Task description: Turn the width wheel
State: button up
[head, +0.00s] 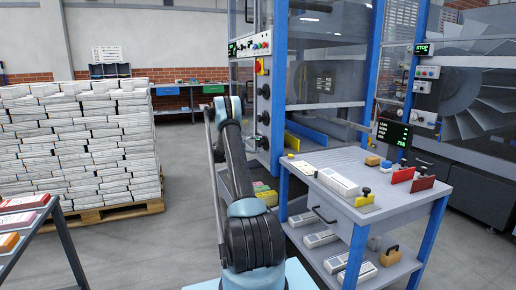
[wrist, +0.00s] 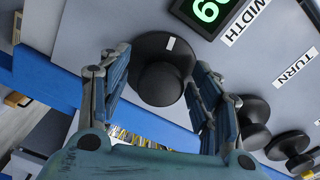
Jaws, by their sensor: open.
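The width wheel (wrist: 162,84) is a black round wheel with a raised hub and a white mark on its rim. It sits on the grey panel beside the WIDTH label (wrist: 246,22) in the wrist view. My gripper (wrist: 160,66) is open, with one finger on each side of the wheel's hub. I cannot tell whether the fingers touch it. In the head view my arm reaches up to the machine's left panel, and its end is largely hidden behind the arm.
A green digital display (wrist: 208,12) is beside the wheel. More black knobs (wrist: 256,138) line the panel near a TURN label (wrist: 295,64). A blue frame post (wrist: 60,82) runs close to the fingers. A grey worktable (head: 390,205) stands right; stacked newspapers (head: 80,140) stand left.

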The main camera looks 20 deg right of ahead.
jog(key=a, duration=1.1)
jog(key=shift+s+a, duration=0.2)
